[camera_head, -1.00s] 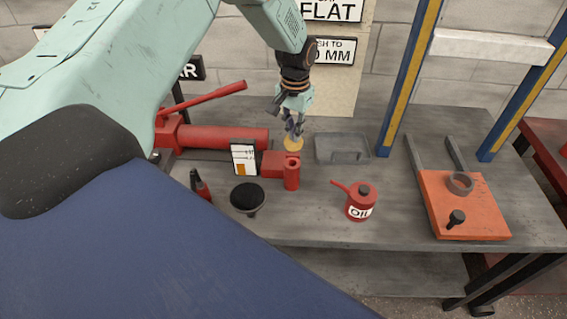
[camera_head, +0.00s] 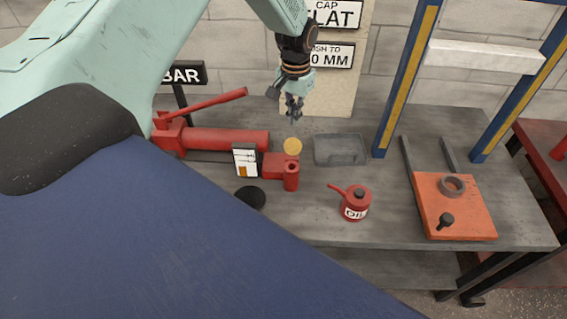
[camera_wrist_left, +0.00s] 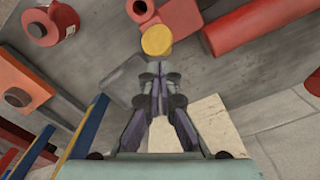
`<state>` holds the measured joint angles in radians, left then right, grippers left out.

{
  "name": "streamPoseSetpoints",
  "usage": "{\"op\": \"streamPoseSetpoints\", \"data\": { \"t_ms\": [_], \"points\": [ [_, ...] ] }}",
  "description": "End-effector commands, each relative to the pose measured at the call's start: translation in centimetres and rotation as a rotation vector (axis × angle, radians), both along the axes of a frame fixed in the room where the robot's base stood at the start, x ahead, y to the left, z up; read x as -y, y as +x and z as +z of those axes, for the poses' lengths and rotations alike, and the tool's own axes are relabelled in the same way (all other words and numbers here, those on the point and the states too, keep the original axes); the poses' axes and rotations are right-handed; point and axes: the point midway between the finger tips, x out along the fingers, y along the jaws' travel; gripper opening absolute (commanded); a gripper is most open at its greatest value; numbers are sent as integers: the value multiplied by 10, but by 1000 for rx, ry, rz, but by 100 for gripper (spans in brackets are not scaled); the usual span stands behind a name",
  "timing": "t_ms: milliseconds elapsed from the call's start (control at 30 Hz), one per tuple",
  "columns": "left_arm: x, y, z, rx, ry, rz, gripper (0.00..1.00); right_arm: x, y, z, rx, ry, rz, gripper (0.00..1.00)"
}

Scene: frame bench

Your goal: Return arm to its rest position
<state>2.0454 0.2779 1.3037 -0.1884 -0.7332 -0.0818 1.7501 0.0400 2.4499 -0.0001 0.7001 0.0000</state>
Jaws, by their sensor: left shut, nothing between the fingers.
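My left gripper (camera_head: 294,116) hangs from the arm that comes in from the upper left in the head view. It is above the back of the bench, higher than a yellow disc (camera_head: 292,146) on a red fitting (camera_head: 283,170). Its fingers are shut with nothing between them, and it is apart from the disc. In the left wrist view the shut fingers (camera_wrist_left: 157,80) point toward the yellow disc (camera_wrist_left: 157,40), with a visible gap. My right gripper is not in view.
A grey tray (camera_head: 340,150), a red oil can (camera_head: 356,205) and an orange plate (camera_head: 458,215) lie to the right. Blue posts (camera_head: 408,75) rise behind.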

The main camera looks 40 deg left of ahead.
Motion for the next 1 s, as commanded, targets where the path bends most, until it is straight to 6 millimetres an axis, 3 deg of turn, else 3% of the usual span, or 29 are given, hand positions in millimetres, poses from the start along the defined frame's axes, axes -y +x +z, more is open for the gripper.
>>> {"op": "streamPoseSetpoints", "data": {
  "t_ms": [467,600,667,767,900,1000],
  "points": [
    [0,-1,0,-2,0,0,0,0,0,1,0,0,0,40],
    [9,-12,-16,-8,-6,-6,0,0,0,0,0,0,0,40],
    [20,-26,-35,-11,-13,-12,0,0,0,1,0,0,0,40],
    [44,-63,-75,-12,-27,-21,0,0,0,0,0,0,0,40],
    [75,-129,-122,-12,-44,-19,0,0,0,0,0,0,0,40],
    [92,-181,-143,-12,-49,-14,0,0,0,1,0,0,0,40]
  ]
}}
